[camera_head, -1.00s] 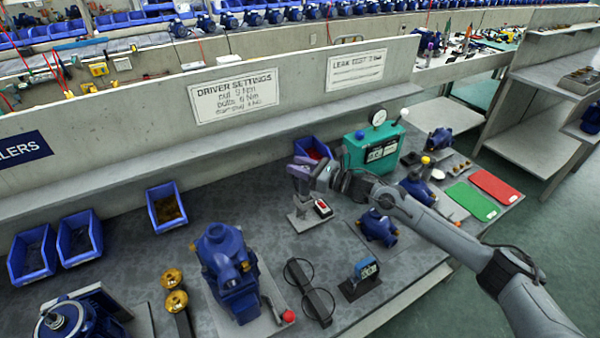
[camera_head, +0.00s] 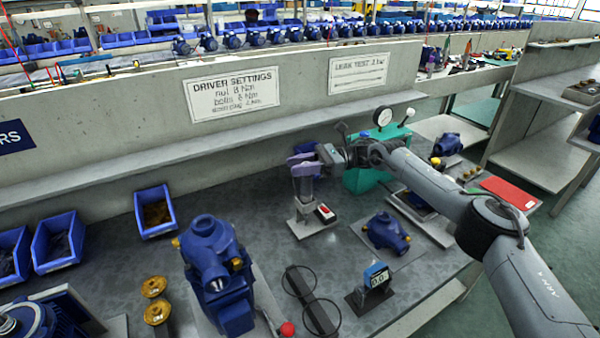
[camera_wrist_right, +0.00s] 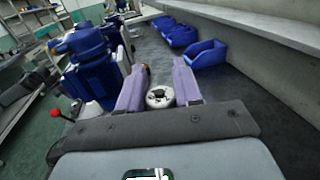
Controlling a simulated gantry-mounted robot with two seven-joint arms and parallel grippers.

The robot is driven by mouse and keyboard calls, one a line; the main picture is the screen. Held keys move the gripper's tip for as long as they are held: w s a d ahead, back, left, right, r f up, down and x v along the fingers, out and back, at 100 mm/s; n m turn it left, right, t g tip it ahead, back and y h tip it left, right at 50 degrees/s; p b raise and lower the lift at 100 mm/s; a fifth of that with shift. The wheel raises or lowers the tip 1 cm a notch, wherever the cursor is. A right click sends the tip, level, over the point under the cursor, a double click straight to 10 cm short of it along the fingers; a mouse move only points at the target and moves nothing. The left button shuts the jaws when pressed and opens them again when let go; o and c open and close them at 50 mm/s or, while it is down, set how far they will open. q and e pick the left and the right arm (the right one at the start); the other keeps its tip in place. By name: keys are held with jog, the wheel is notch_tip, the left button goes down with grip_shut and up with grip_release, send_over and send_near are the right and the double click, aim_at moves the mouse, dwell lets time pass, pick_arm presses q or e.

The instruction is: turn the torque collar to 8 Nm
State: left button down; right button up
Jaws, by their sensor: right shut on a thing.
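The torque driver (camera_head: 305,190) stands upright in its small stand (camera_head: 312,226) on the bench, showing as a grey body below my right gripper. My right gripper (camera_head: 303,166) has purple fingers shut around the top of the driver, where its collar is. In the right wrist view, a round grey top (camera_wrist_right: 160,97) sits between the two purple fingers. The collar's scale marks are too small to read and mostly hidden by the fingers. My left gripper is not in view.
A wall sign (camera_head: 232,93) reads "DRIVER SETTINGS". A teal gauge box (camera_head: 368,178) stands behind my right arm. A blue pump (camera_head: 212,262), a blue pump part (camera_head: 386,232), a small display (camera_head: 376,275) and blue bins (camera_head: 154,212) share the bench.

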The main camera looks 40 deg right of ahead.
jog(key=n+g+y+b, duration=0.1)
jog(key=n+g+b, duration=0.1)
jog(key=g, duration=0.1)
jog(key=shift+s+a+g+b, duration=0.1)
jog(key=shift+s+g+b, duration=0.05)
jog(key=shift+g+b, duration=0.2)
jog(key=shift+n, duration=0.3)
dwell(0.7)
dwell(0.4)
jog(key=o, duration=1)
